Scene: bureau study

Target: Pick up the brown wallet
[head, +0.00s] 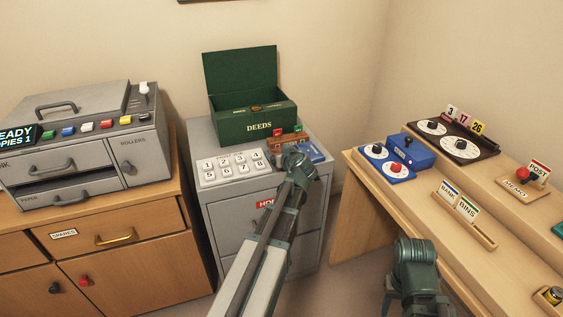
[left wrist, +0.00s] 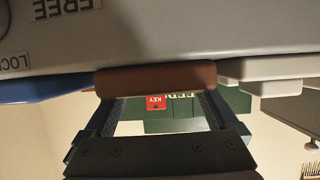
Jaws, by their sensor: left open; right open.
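The brown wallet (head: 288,141) is on the grey cabinet top, in front of the green deeds box. In the left wrist view the wallet (left wrist: 155,79) lies across the mouth of my left gripper (left wrist: 156,105), spanning the gap between its two fingers. My left gripper (head: 295,154) is open at the wallet's near side and partly hides it in the head view. I cannot tell whether the fingers touch it. Part of my right arm shows at the lower right, but its jaws are not visible.
The open green deeds box (head: 255,118) stands close behind. A white keypad (head: 233,165) lies to the left and a blue plate (head: 312,152) to the right on the grey cabinet (head: 215,205). A red key tag (left wrist: 155,101) is near the wallet. A wooden desk (head: 420,215) stands right.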

